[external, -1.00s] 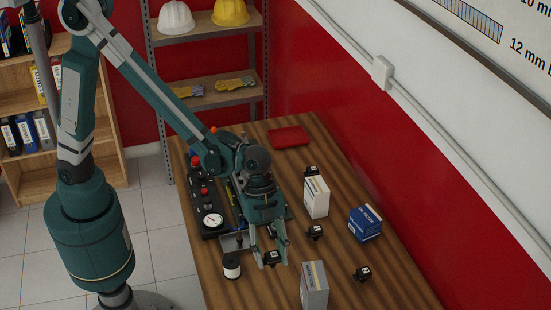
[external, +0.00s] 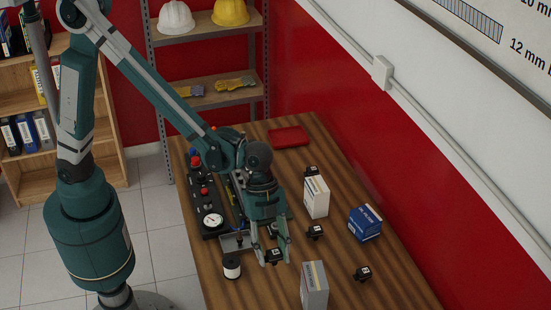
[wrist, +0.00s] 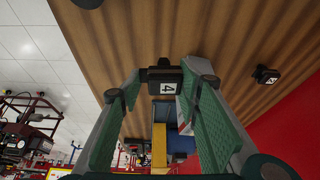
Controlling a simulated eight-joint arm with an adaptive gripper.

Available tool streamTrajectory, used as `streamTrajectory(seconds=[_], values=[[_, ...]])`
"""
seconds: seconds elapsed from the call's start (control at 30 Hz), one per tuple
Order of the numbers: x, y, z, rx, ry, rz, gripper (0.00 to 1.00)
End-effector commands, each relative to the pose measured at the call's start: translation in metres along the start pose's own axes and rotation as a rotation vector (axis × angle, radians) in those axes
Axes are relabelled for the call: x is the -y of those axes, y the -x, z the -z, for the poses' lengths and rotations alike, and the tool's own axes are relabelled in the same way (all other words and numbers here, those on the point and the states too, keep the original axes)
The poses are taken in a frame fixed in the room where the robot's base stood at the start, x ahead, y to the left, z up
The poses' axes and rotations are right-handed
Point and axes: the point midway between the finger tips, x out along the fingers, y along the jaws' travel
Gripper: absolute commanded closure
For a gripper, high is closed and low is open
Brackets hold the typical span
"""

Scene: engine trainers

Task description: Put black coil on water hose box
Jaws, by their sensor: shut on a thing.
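My gripper (external: 272,261) points down over the front part of the table, shut on a black coil (external: 273,256). The wrist view shows this coil (wrist: 165,82) between the fingertips, with a white label reading 4. Three boxes stand on the table: a white box (external: 316,197), a blue box (external: 365,223) and a grey-white box (external: 314,287). Their print is too small to tell which is the water hose box. My gripper is left of all three. I cannot tell the coil's exact height above the table.
Other black coils stand near the boxes, one in the middle (external: 315,232) and one at the right (external: 362,273). A white spool with a black top (external: 232,266) stands left of my gripper. A gauge panel (external: 211,222) lies behind it. A red tray (external: 289,137) is at the far end.

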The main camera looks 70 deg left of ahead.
Motion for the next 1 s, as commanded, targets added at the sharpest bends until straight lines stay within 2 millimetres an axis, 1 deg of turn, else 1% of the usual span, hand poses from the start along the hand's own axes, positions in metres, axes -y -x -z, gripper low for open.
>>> streamTrajectory(seconds=[0.17, 0.27, 0.6, 0.7, 0.83, 1.0], values=[[0.012, 0.015, 0.022, -0.001, -0.007, 0.001, 0.81], [0.022, 0.025, 0.041, -0.001, -0.014, 0.003, 0.81], [0.061, 0.071, 0.119, -0.003, -0.041, 0.007, 0.81], [0.07, 0.083, 0.139, -0.003, -0.048, 0.009, 0.81], [0.079, 0.093, 0.158, -0.004, -0.054, 0.011, 0.81], [0.084, 0.099, 0.17, -0.004, -0.059, 0.013, 0.81]])
